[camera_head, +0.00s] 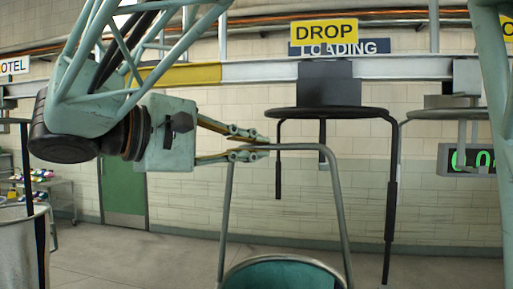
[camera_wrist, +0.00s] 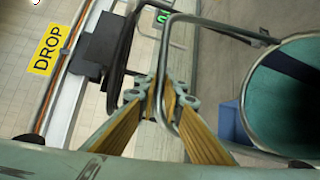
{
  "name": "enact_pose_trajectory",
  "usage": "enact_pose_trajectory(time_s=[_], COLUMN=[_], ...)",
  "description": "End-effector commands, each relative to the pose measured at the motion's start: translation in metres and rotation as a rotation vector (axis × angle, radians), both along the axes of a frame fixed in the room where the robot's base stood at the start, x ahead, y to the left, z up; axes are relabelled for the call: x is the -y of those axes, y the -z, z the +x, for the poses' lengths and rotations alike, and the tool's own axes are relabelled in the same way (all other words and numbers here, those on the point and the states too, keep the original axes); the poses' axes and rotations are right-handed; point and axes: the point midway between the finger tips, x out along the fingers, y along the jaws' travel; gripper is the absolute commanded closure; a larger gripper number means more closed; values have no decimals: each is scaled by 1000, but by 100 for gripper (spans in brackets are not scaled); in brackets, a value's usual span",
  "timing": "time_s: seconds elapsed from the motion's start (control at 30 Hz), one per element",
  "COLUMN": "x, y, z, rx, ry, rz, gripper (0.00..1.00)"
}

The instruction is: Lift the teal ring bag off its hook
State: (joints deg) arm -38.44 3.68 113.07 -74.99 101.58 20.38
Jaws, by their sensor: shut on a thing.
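The teal ring bag (camera_head: 283,274) is at the bottom centre of the head view, with its round open rim and teal inside. Its tall grey-green handle (camera_head: 226,215) rises to my gripper (camera_head: 262,145). My gripper is shut on the top bar of the handle, near its left corner. In the wrist view, the fingers (camera_wrist: 165,95) close around the handle (camera_wrist: 205,23), and the bag's wide mouth (camera_wrist: 290,95) opens at right. A dark round hanger with downward arms (camera_head: 325,112) is beside and behind the handle under the DROP sign. I cannot tell whether the handle touches a hook arm.
A yellow DROP sign (camera_head: 323,33) hangs above the rail (camera_head: 400,68). A grey container (camera_head: 22,250) stands at the left edge. A green door (camera_head: 124,205) and open floor lie behind.

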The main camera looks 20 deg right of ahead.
Motion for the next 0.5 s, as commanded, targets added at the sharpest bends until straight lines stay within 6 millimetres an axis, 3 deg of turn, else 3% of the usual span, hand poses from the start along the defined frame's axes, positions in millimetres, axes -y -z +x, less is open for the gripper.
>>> enact_pose_trajectory(time_s=[0.5], x=[-11], y=[-1], z=[-20], rx=[1], ry=[-1], rz=[0], gripper=[100])
